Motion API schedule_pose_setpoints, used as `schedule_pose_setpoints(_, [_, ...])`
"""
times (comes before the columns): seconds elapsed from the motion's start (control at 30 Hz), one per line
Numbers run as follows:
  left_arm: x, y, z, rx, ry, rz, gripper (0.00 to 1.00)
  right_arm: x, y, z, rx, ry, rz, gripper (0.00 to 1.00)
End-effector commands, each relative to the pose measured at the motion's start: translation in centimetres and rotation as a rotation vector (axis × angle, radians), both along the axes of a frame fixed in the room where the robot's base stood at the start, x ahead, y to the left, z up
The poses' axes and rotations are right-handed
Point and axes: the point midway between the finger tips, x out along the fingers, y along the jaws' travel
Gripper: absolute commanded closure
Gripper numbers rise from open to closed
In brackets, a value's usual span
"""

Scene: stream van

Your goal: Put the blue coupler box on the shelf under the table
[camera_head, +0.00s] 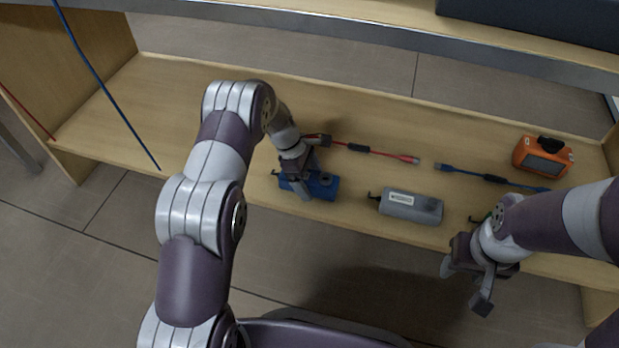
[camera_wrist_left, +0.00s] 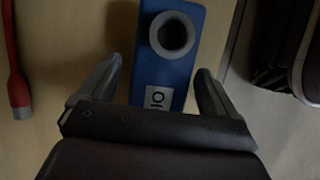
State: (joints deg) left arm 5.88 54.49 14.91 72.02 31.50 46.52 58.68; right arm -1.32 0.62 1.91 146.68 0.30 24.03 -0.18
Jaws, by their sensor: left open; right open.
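The blue coupler box (camera_head: 324,186) lies on the wooden shelf (camera_head: 370,125) under the table, near the shelf's front edge. In the left wrist view the blue coupler box (camera_wrist_left: 180,65) shows a round grey port and a white label. My left gripper (camera_head: 296,186) is right at the box; in the left wrist view its two fingers (camera_wrist_left: 158,90) stand apart, one on each side of the box. It is open, and a gap shows beside the box. My right gripper (camera_head: 464,285) is open and empty, in front of the shelf's edge at the right.
A grey box (camera_head: 411,207) lies right of the blue box. A red cable (camera_head: 372,151), a blue cable (camera_head: 490,178) and an orange device (camera_head: 541,155) lie on the shelf. The table edge (camera_head: 330,32) runs above. Blue and red cords hang at the left, where the shelf is bare.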

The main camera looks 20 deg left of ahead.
Motion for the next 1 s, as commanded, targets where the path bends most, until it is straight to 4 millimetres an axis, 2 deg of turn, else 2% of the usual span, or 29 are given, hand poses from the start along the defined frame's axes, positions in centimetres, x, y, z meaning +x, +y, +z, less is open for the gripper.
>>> schedule_pose_setpoints(0.07, [0.1, 0.2, 1.0, 0.0, -0.002, 0.001, 0.08, 0.0, 0.0, 0.6, 0.0, 0.0, 0.0, 0.5])
schedule_pose_setpoints(0.3, [0.2, 2.4, 7.2, 0.0, -0.001, 0.002, 0.08, 0.0, 0.0, 5.3, 0.0, 0.0, 0.0, 0.5])
schedule_pose_setpoints(0.5, [0.2, 4.1, 10.7, 0.0, -0.002, 0.001, 0.08, 0.0, 0.0, 7.5, 0.0, 0.0, 0.0, 0.5])
schedule_pose_setpoints(0.63, [0.2, 4.6, 11.4, 0.0, -0.001, 0.0, 0.08, 0.0, 0.0, 7.8, 0.0, 0.0, 0.0, 0.5])
schedule_pose_setpoints(1.0, [0.2, 4.6, 11.3, 0.0, 0.0, 0.0, 0.08, 0.0, 0.0, 7.7, 0.0, 0.0, 0.0, 0.5])
